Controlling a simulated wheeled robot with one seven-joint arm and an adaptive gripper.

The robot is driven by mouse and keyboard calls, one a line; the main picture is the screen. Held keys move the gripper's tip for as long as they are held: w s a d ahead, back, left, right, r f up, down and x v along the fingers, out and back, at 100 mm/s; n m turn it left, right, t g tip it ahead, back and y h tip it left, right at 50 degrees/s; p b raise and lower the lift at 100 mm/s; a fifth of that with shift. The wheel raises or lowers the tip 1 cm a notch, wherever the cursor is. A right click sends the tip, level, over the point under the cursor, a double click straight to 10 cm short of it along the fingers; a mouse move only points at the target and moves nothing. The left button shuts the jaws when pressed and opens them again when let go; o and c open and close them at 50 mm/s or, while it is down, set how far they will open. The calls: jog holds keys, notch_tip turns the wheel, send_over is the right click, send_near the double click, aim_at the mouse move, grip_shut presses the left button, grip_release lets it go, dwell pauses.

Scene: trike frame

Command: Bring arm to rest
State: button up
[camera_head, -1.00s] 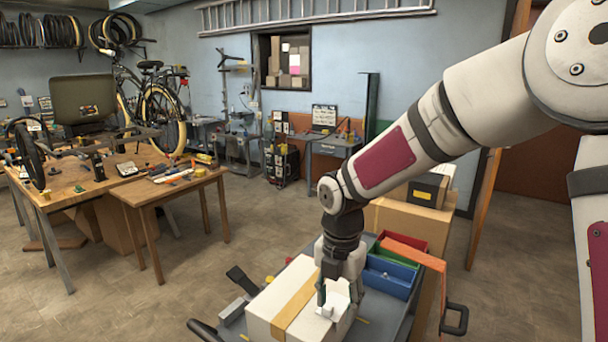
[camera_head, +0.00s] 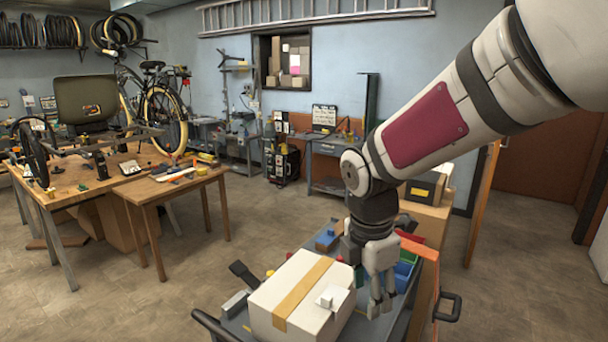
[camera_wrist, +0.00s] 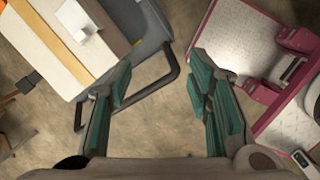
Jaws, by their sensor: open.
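My gripper (camera_head: 380,304) hangs fingers down at the right of the white box in the head view. A white box (camera_head: 268,301) with a tan tape strip lies on the grey cart. A small white block (camera_head: 333,297) sits on the box top. The box (camera_wrist: 35,65) and the block (camera_wrist: 83,27) also show at the upper left of the wrist view.
The grey cart (camera_head: 235,330) carries a blue bin (camera_head: 403,271) behind my gripper. A wooden table (camera_head: 160,188) with tools stands at the left. A pink-edged surface (camera_wrist: 245,50) is at the right of the wrist view. Open floor lies between table and cart.

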jog(key=s+d+r+m+t, duration=0.1)
jog(key=s+d+r+m, duration=0.1)
jog(key=s+m, duration=0.4)
jog(key=s+d+r+m+t, duration=0.2)
jog(key=s+r+m, duration=0.3)
jog(key=m, duration=0.4)
jog(key=s+d+r+m+t+y, duration=0.1)
jog(key=s+d+r+m, duration=0.2)
jog(key=s+m, duration=0.3)
jog(key=shift+s+d+r+m, duration=0.2)
jog(key=shift+s+d+m, duration=0.15)
jog(key=shift+m, duration=0.35)
